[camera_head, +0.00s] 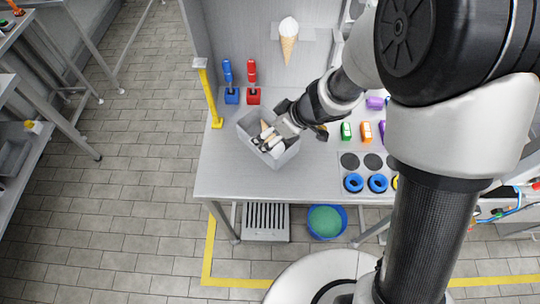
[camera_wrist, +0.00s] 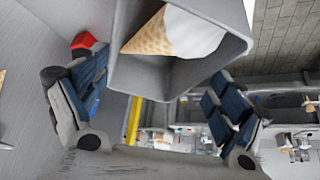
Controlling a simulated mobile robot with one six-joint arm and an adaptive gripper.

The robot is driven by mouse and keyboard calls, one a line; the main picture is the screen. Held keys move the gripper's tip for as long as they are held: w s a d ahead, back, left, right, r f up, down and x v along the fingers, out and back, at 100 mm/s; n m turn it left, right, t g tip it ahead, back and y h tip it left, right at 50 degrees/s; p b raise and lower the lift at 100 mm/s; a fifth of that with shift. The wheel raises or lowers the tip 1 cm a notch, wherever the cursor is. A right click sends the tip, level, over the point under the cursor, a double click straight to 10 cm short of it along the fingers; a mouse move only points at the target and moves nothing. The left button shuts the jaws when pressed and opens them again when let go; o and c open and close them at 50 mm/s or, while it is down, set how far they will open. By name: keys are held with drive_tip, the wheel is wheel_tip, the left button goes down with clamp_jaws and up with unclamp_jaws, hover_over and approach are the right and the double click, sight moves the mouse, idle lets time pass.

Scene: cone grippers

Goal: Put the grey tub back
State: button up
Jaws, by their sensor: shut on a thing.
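The grey tub (camera_head: 287,157) is a small open box above the left part of the worktop in the head view. It also shows large in the wrist view (camera_wrist: 150,78), between my two fingers. An ice-cream cone with a white top (camera_wrist: 190,32) lies inside it. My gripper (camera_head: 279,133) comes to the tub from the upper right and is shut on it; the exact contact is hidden. I cannot tell whether the tub's base touches the worktop.
On the worktop (camera_head: 225,180), blue (camera_head: 231,95) and red (camera_head: 253,95) handled tools stand behind the tub, with a yellow post (camera_head: 210,95) to the left. Coloured blocks (camera_head: 366,131) and blue rings (camera_head: 353,183) lie to the right. The front-left worktop is clear.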

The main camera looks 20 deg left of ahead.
wheel_tip(320, 180, down, 11)
drive_tip(key=b, duration=0.7)
drive_tip(key=shift+r, duration=0.1)
drive_tip(key=o, duration=1.8)
